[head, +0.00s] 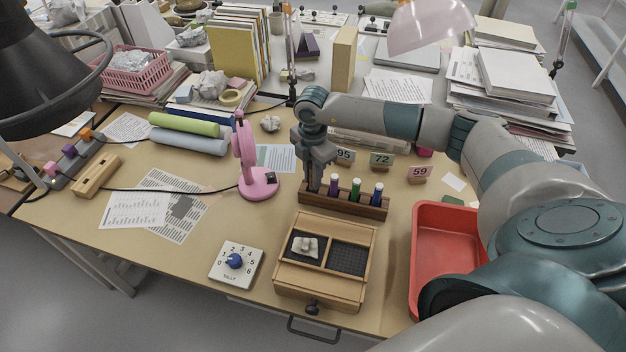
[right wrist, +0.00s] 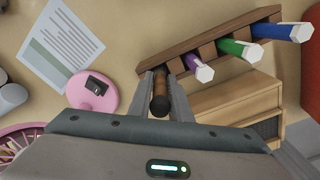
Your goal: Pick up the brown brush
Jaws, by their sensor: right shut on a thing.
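The wooden rack (head: 345,207) stands mid-table and holds a purple, a green and a blue capped tool; it also shows in the right wrist view (right wrist: 186,58). My right gripper (head: 315,184) points down at the rack's left end. In the right wrist view its fingers (right wrist: 160,86) are shut on the brown brush (right wrist: 160,103), a dark brown stick with a black end, seen end-on. Its lower part is hidden, so I cannot tell whether it still sits in the rack. In the head view the fingers mostly hide it. My left gripper is not in view.
A pink fan (head: 258,184) stands close left of the rack. A wooden box (head: 300,287) with a sherd (head: 305,247) is in front. A red tray (head: 443,235) is to the right. Number cards (head: 381,159) stand behind the rack. A white dial (head: 236,262) lies front left.

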